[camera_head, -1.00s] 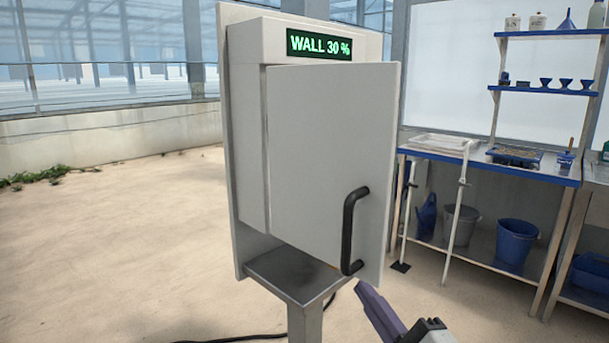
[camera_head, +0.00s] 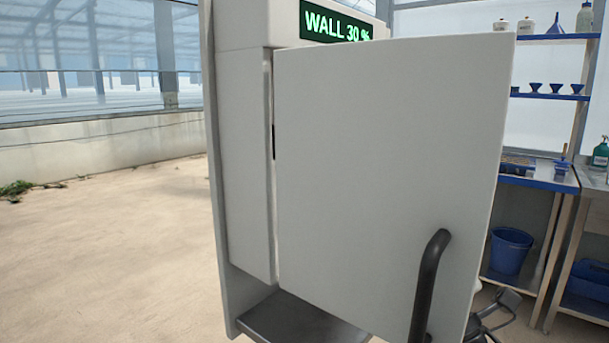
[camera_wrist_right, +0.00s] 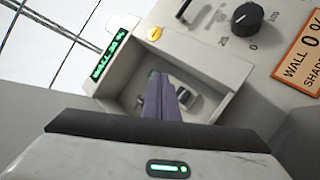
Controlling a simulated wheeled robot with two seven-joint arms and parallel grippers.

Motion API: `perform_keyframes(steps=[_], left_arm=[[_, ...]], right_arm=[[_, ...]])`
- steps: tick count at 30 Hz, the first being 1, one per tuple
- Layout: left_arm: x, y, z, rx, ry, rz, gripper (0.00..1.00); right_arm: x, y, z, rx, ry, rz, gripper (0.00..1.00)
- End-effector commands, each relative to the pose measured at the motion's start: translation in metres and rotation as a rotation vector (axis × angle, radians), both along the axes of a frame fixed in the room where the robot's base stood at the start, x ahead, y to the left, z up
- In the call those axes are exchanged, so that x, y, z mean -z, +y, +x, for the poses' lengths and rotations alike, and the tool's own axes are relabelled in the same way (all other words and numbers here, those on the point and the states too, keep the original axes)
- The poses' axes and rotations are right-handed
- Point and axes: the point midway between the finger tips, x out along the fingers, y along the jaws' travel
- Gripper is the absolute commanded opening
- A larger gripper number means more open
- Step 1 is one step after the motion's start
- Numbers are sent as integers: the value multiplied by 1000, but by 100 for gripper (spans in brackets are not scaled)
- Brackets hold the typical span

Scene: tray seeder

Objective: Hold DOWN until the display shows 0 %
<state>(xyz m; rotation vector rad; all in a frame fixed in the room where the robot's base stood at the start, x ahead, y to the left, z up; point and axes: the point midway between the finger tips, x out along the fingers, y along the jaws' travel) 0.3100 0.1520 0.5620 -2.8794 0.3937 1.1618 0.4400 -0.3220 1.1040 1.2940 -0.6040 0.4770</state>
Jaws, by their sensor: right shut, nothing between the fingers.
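The green display (camera_head: 337,22) on top of the control box (camera_head: 240,160) reads WALL 30 %; it also shows in the right wrist view (camera_wrist_right: 112,52). The box door (camera_head: 390,170) stands open, with a black handle (camera_head: 428,285) near its lower right. In the right wrist view my right gripper (camera_wrist_right: 160,82) is shut and empty, its purple fingers pointing into the open recess (camera_wrist_right: 200,103). Small fittings, one green and one dark (camera_wrist_right: 186,97), show around the fingertips; I cannot tell which is DOWN or whether there is contact. My left gripper is out of view.
In the right wrist view a black knob (camera_wrist_right: 253,18) and an orange label (camera_wrist_right: 304,62) sit beside the recess. A yellow round fitting (camera_wrist_right: 154,33) is near the display. In the head view a bench (camera_head: 550,180) and a blue bucket (camera_head: 508,250) stand right.

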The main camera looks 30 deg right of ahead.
Motion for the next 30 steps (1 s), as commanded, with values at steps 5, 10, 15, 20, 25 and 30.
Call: perform_keyframes(steps=[5, 10, 15, 20, 25, 30], left_arm=[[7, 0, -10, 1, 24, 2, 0], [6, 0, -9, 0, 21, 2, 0], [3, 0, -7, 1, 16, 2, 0], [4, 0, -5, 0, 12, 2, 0], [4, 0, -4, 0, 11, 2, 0], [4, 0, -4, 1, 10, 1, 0]], right_arm=[[0, 0, 1, 0, 1, 1, 0], [0, 3, 10, 0, 0, 4, 0], [-1, 13, 31, -1, -1, 3, 0], [0, 22, 53, -2, 0, 4, 0], [0, 29, 70, -1, 1, 3, 0], [0, 33, 80, -1, 1, 3, 0]])
